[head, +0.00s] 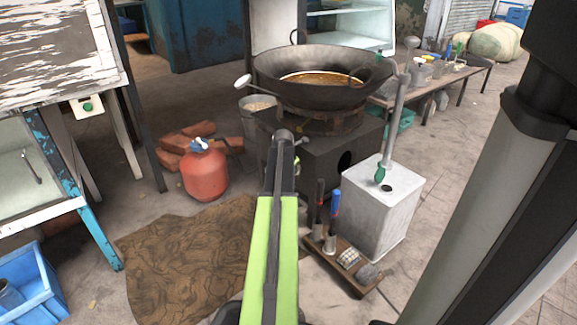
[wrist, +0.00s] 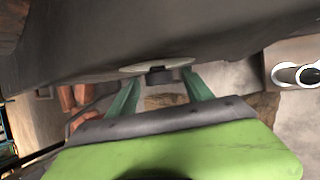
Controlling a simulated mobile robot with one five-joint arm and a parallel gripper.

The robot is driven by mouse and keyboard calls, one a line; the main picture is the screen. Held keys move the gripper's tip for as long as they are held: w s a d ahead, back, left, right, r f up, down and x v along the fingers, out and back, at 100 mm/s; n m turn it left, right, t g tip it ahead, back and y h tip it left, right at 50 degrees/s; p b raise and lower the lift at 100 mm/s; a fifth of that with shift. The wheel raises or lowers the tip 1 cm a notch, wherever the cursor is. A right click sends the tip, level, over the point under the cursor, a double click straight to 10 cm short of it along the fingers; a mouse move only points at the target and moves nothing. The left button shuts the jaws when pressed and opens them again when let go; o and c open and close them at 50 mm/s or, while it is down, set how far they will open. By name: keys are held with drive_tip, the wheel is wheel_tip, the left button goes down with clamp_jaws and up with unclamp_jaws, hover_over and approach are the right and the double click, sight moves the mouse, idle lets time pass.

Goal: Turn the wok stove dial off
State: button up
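The wok stove (head: 335,155) is a dark box under a large black wok (head: 315,88) holding brown liquid. In the wrist view a pale round plate with a short dark knob, seemingly the stove dial (wrist: 158,73), sits on the dark stove face. My gripper's two teal fingers (wrist: 162,80) are spread apart, one on each side of the knob, with a gap between them. I cannot tell whether they touch it. In the head view my arm reaches to the stove front and hides the dial and most of my gripper.
A red gas cylinder (head: 205,172) stands left of the stove, with bricks (head: 178,150) behind it. A white metal can (head: 380,215) stands close on the right, beside a low wooden board (head: 345,268) with tools. A brown cloth (head: 185,250) lies on the floor at front left.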

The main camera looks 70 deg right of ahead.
drive_tip(key=shift+r, duration=0.1)
drive_tip(key=p+v, duration=1.4)
drive_tip(key=v, duration=0.3)
drive_tip(key=shift+a+r, duration=0.1)
drive_tip(key=shift+a, duration=0.05)
